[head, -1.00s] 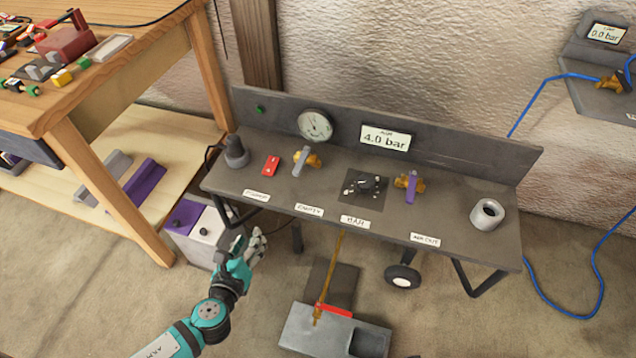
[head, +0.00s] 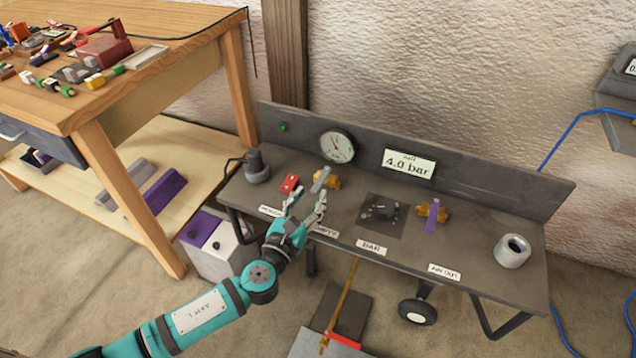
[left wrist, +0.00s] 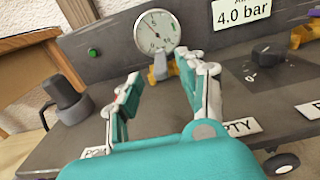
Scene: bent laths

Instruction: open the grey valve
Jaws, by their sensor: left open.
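The gripper also shows in the left wrist view (left wrist: 158,82). Whether a finger touches the handle I cannot tell. My right gripper is not in view.
A red switch (head: 290,183) is close to my left finger. A dark knob (head: 380,208), a purple-handled valve (head: 433,214) and a grey ring-shaped port (head: 512,251) stand to the right. A round gauge (head: 337,147) and a 4.0 bar display (head: 409,163) are behind.

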